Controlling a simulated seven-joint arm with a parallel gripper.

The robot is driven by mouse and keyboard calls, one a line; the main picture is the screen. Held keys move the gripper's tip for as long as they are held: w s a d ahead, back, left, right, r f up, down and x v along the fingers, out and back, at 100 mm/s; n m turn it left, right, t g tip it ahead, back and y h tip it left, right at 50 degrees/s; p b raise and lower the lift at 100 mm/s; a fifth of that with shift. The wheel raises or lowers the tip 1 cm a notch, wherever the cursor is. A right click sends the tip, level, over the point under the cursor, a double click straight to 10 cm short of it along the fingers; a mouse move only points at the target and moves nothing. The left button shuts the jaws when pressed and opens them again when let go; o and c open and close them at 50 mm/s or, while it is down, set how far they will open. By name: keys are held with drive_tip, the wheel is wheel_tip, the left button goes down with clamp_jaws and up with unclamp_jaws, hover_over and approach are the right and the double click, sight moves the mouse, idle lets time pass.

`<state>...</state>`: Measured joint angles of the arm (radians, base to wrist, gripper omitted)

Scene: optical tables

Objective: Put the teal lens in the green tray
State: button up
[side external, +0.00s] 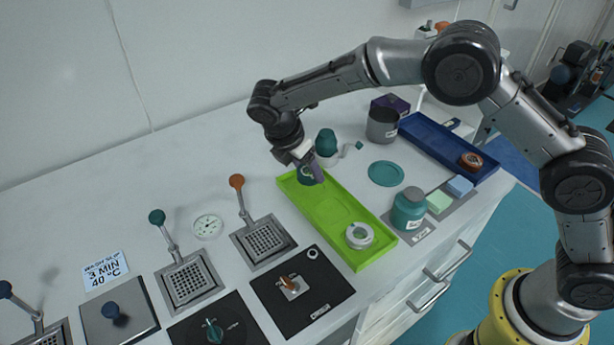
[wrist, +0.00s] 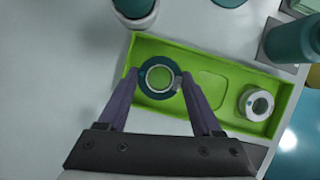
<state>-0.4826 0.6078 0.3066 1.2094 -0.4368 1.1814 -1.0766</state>
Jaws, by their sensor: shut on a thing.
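The teal lens (wrist: 146,77) is a ring with a pale inner rim, held between the two purple fingers of my gripper (wrist: 157,86) in the wrist view. In the side view my gripper (side external: 312,172) is at the far left end of the green tray (side external: 358,256), and the lens (side external: 306,175) is partly hidden by the fingers. The lens lies over the left end of the tray in the wrist view. I cannot tell whether it touches the tray floor. A white and grey ring-shaped part (side external: 359,236) sits at the tray's near right end.
A teal-capped bottle (side external: 327,146) stands just behind the tray. A teal jar (side external: 408,209) stands to its right, and a teal disc (side external: 386,173) lies behind. A blue tray (side external: 437,145) is at the back right. Orange-knobbed (side external: 237,182) and teal-knobbed (side external: 157,217) levers stand left.

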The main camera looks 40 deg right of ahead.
sight(304, 174)
drive_tip(key=shift+f, duration=1.5)
drive_tip(key=shift+f, duration=0.15)
drive_tip(key=o, duration=1.2)
drive_tip(key=shift+o, duration=0.2)
drive_tip(key=v, duration=1.2)
